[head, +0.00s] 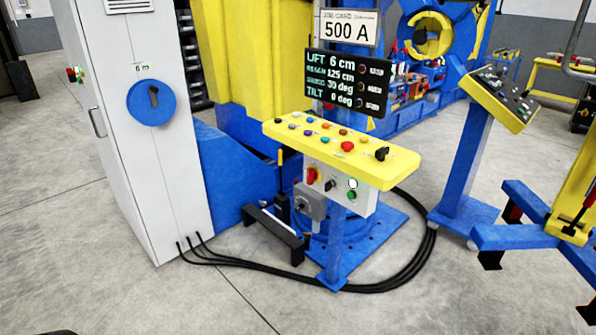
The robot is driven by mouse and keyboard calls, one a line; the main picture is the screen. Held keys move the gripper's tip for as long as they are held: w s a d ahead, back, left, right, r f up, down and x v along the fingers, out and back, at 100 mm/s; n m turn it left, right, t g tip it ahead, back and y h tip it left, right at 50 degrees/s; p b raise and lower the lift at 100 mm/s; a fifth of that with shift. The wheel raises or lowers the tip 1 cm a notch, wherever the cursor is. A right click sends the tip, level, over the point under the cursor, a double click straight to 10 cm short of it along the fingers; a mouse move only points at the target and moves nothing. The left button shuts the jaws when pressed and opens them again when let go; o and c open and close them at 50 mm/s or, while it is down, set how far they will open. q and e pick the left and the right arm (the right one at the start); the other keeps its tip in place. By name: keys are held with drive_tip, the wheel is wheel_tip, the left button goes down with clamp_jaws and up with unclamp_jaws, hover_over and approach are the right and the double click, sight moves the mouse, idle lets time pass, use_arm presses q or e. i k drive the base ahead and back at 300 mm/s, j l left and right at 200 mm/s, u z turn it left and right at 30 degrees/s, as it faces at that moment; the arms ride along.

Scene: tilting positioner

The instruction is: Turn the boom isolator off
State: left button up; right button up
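No readable label names the boom isolator, so I cannot tell which switch it is. A yellow-topped console (275,130) stands in the middle. A grey box with a rotary handle (301,206) hangs below. Neither of my grippers is in view.
A display (338,66) reads lift 6 cm, reach 125 cm, swing 30 deg, tilt 0 deg. Black cables (262,283) cross the floor from cabinet to pedestals. A second console (500,98) stands right. A blue-yellow frame (525,236) is at far right.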

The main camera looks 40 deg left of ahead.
sight(312, 175)
drive_tip(key=i+j, duration=0.1)
drive_tip(key=j, duration=0.3)
drive_tip(key=j+u, duration=0.1)
drive_tip(key=j, duration=0.3)
drive_tip(key=i+j+u, duration=0.1)
drive_tip(key=j, duration=0.3)
drive_tip(key=i+j, duration=0.15)
drive_tip(key=j, duration=0.25)
drive_tip(key=i+j+u, duration=0.1)
drive_tip(key=j, duration=0.25)
drive_tip(key=i+j, duration=0.15)
drive_tip(key=j, duration=0.25)
drive_tip(key=i+j+u, duration=0.1)
drive_tip(key=j, duration=0.3)
